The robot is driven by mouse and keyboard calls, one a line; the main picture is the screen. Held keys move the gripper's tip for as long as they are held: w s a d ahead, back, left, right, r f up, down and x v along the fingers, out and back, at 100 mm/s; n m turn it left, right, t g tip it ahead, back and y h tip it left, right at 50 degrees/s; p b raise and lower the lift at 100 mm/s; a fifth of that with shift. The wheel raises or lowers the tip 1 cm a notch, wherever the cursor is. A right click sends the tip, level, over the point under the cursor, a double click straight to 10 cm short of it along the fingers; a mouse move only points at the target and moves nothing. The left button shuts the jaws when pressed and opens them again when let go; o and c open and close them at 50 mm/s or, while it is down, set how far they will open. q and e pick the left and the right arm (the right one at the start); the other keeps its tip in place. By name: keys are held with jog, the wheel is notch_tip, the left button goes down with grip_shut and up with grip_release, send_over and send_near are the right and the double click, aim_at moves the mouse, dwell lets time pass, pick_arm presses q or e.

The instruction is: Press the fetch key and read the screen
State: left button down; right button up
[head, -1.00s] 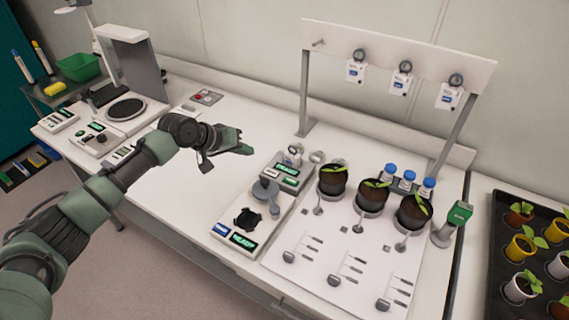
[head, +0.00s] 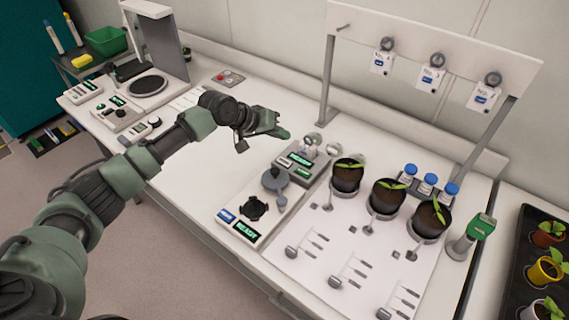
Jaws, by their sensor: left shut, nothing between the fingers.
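A pale instrument (head: 215,232) sits on the bench, with a round grey part and a dark star-shaped holder on top. At its front edge are a blue key (head: 227,215) and a small dark screen (head: 246,231) with green text that seems to read READY. The blue key's label is too small to read. A grey unit (head: 305,176) with two more green-lit displays stands behind it. My left gripper (head: 283,133) is shut and empty, above the bench behind and to the left of that unit, apart from the blue key. My right gripper is not in view.
Potted seedlings (head: 347,177) and blue-capped vials (head: 430,182) stand right of the instrument, beneath a rack (head: 430,60) with hanging tags. A green-topped post (head: 481,227) stands at the right. A scale-like device (head: 147,86) is at the left. White bench between is clear.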

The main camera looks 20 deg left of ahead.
pick_arm(q)
jog(key=b, duration=0.5)
send_over(281, 163)
notch_tip(281, 163, down, 5)
jog(key=shift+f, duration=0.15)
notch_tip(281, 163, down, 2)
jog(key=shift+b, duration=0.3)
jog(key=shift+f, duration=0.1)
dwell(1.2)
jog(key=shift+f, duration=0.4)
